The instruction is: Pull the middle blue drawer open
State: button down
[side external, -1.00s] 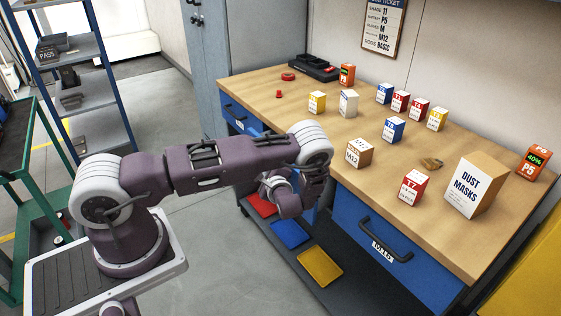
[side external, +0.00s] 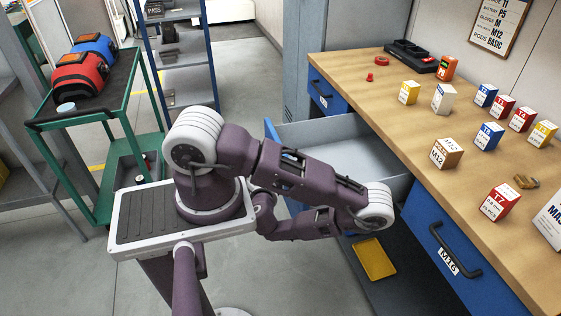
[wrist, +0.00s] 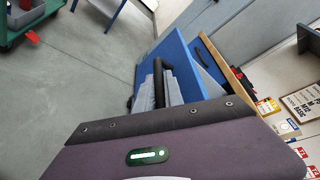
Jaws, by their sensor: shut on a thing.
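The middle blue drawer (side external: 271,132) stands well out from the workbench (side external: 385,105) in the side view. Its light grey inside shows, and the part I can see is empty. Its blue front (wrist: 185,62) also shows in the wrist view, with a dark bar handle (wrist: 163,70). My gripper (wrist: 160,88) is at that handle, its grey fingers shut on it. In the side view my arm folds back in front of the drawer, hiding the gripper, the handle and most of the drawer front.
The closed blue drawer (side external: 440,240) marked M16 is at the right, another closed drawer (side external: 325,92) at the left. A yellow tray (side external: 374,259) lies on the lower shelf. Several small boxes stand on the bench. A green cart (side external: 40,122) stands left; grey floor is open in front.

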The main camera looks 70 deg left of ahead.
jog(key=shift+s, duration=0.25)
jog(key=c, duration=1.7)
grip_release()
jog(key=v, duration=0.7)
